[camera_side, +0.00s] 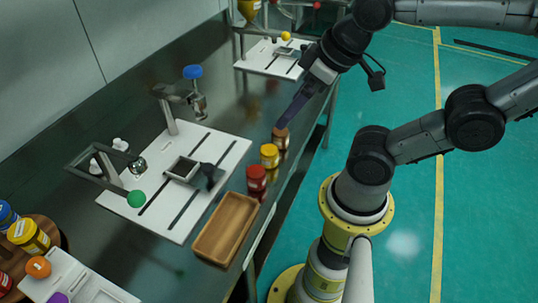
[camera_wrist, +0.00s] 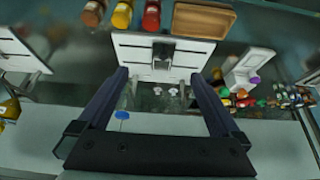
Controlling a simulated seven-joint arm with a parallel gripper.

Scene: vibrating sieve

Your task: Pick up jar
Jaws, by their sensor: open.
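Three small jars stand in a row near the table's edge: a brown jar (camera_side: 281,138), a yellow jar (camera_side: 269,156) and a red jar (camera_side: 256,178). In the wrist view the brown jar (camera_wrist: 93,13), yellow jar (camera_wrist: 122,14) and red jar (camera_wrist: 151,16) show at the top edge, partly cut off. My gripper (camera_side: 281,122) points down at a slant, its tips appearing just above the brown jar in the side view. In the wrist view my gripper (camera_wrist: 159,75) has its fingers wide apart with nothing between them. The exact gap to the jar is unclear.
A wooden tray (camera_side: 226,228) lies beside the red jar. A white sieve plate (camera_side: 222,160) with a stand and a blue knob (camera_side: 192,72) is left of the jars. A second white plate (camera_side: 258,63) is at the back. More jars (camera_side: 28,236) stand at lower left.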

